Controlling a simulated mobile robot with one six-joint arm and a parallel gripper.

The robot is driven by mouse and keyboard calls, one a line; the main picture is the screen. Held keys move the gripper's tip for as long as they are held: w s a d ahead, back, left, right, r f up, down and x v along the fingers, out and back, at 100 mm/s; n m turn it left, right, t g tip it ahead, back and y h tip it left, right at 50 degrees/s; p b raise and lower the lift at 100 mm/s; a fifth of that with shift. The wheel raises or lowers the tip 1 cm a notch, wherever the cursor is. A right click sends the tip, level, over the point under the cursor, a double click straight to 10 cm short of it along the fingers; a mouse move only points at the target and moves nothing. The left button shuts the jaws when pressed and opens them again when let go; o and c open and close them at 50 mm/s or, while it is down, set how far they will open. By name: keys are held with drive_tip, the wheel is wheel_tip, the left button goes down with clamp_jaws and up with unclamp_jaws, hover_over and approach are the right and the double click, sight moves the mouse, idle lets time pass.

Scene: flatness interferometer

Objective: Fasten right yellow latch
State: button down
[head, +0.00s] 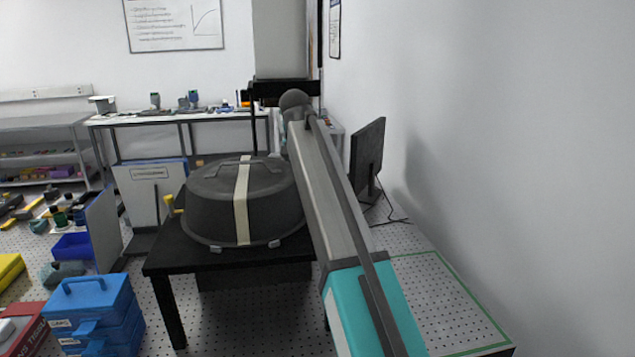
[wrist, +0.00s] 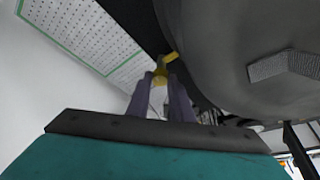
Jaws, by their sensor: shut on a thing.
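The right yellow latch (wrist: 169,59) shows in the wrist view beside the dark rounded housing (wrist: 225,50). My gripper (wrist: 162,82) is shut on it, with the two fingers on either side of its lower part. The latch's upper end sticks out beyond the fingertips, bent toward the housing. In the head view the dark round housing (head: 215,205) with a pale stripe sits on a black table (head: 165,258). My arm crosses its right side there and hides the right latch and my gripper. Another yellow latch (head: 172,206) shows at the housing's left side.
A monitor (head: 368,155) stands right of my arm, near the wall. A perforated board with a green border (head: 445,290) lies at the lower right. Blue cases (head: 95,310) are stacked at the lower left. A bench (head: 185,118) stands behind.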

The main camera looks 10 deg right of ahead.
idle(0.3)
drive_tip(key=c, duration=1.6)
unclamp_jaws()
drive_tip(key=b+v, duration=0.4)
drive_tip(key=v, duration=0.9)
drive_tip(key=shift+s+r, duration=0.1)
drive_tip(key=shift+r, duration=0.3)
